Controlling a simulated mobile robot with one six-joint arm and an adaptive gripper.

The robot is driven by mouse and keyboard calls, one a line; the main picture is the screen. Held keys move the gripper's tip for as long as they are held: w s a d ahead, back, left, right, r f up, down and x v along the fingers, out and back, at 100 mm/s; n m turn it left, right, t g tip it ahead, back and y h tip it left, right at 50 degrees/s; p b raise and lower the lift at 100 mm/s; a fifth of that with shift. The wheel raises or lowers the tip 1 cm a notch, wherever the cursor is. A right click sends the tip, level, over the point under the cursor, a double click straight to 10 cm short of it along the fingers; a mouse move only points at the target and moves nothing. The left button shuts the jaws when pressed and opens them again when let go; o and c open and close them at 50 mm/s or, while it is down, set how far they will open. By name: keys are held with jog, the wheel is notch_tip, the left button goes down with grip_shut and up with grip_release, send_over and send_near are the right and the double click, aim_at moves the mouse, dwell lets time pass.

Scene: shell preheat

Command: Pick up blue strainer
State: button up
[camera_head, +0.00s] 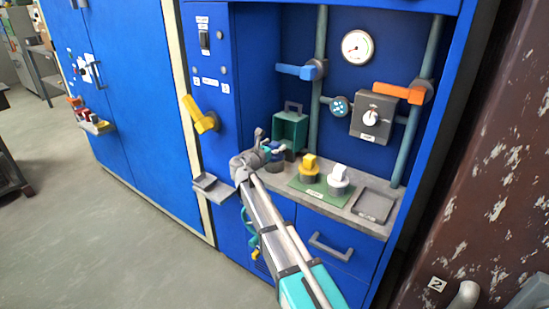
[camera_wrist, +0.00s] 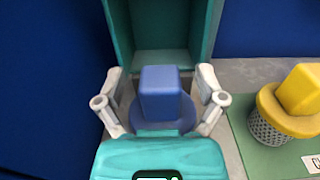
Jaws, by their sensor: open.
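The blue strainer (camera_wrist: 160,92) has a square blue handle block on a round blue rim. In the wrist view it stands between the two fingers of my gripper (camera_wrist: 160,103). The fingers are open, one on each side of the block, and I cannot tell if they touch it. The strainer's lower part is hidden. In the head view my gripper (camera_head: 262,148) is at the counter's left part, over the strainer (camera_head: 275,158), which is mostly hidden behind it.
A teal open box (camera_head: 290,128) stands right behind the strainer. A yellow strainer (camera_head: 309,168) and a white one (camera_head: 339,178) stand on a green mat (camera_head: 318,196) to the right. A grey tray (camera_head: 373,206) lies farther right. Blue cabinet walls close in the left side.

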dwell(0.4)
grip_shut()
